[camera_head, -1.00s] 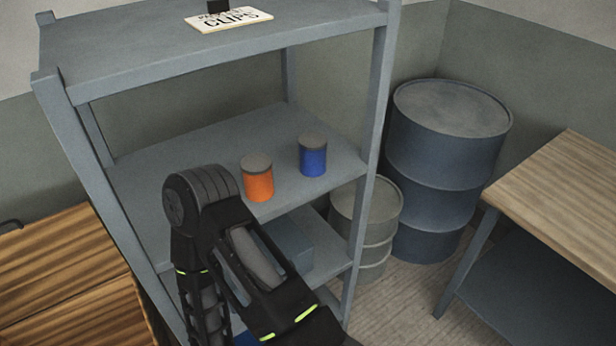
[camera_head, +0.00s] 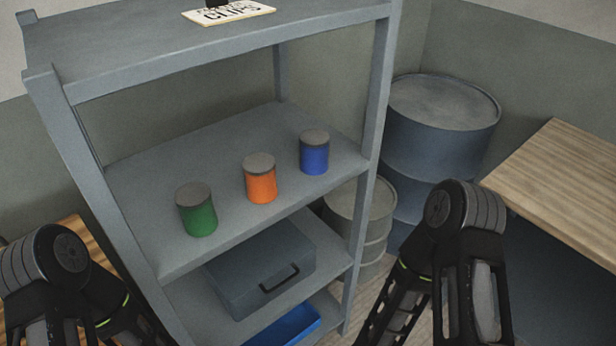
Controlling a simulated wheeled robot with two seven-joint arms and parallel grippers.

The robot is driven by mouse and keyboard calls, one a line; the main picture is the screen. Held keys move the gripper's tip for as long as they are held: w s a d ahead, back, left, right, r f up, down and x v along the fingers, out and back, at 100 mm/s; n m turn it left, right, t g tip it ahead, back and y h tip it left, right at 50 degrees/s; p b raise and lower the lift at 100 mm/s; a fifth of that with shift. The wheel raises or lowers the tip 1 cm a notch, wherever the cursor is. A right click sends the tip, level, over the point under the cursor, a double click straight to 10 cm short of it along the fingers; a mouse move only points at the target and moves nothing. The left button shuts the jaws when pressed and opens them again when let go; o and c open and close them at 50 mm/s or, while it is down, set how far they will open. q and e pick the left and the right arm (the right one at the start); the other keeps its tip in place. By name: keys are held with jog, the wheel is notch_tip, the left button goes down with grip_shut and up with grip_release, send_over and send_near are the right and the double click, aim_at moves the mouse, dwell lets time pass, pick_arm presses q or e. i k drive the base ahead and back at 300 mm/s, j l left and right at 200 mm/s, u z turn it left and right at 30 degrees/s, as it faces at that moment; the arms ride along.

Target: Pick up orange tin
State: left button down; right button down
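The orange tin (camera_head: 261,184), a short cylinder with a grey lid, stands upright on the middle shelf (camera_head: 150,180) of a grey rack. A green tin (camera_head: 198,214) stands to its left and nearer the front edge. A blue tin (camera_head: 314,157) stands to its right and further back. All three are apart, and nothing touches the orange one. Links of my arms show at the lower left and lower right, clear of the tins. Both grippers are outside the picture.
The rack's posts (camera_head: 370,150) and top shelf (camera_head: 180,55) frame the tins; a sign (camera_head: 229,12) lies on top. Below are a grey toolbox (camera_head: 245,270) and a blue tray (camera_head: 285,326). Drums (camera_head: 440,125) and a wooden table (camera_head: 570,185) stand right. The tins' shelf has free room.

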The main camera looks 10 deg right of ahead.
aim_at(259, 168)
jog(key=l+u, duration=0.15)
jog(key=l, duration=0.35)
jog(key=l+u, duration=0.1)
jog(key=l, duration=0.4)
jog(key=l+u, duration=0.15)
jog(key=l, duration=0.35)
jog(key=l+u, duration=0.15)
jog(key=l, duration=0.35)
jog(key=k+l+u, duration=0.1)
jog(key=l, duration=0.4)
jog(key=k+l+u, duration=0.15)
jog(key=l, duration=0.35)
jog(key=l+u, duration=0.15)
jog(key=l, duration=0.35)
jog(key=k, duration=0.05)
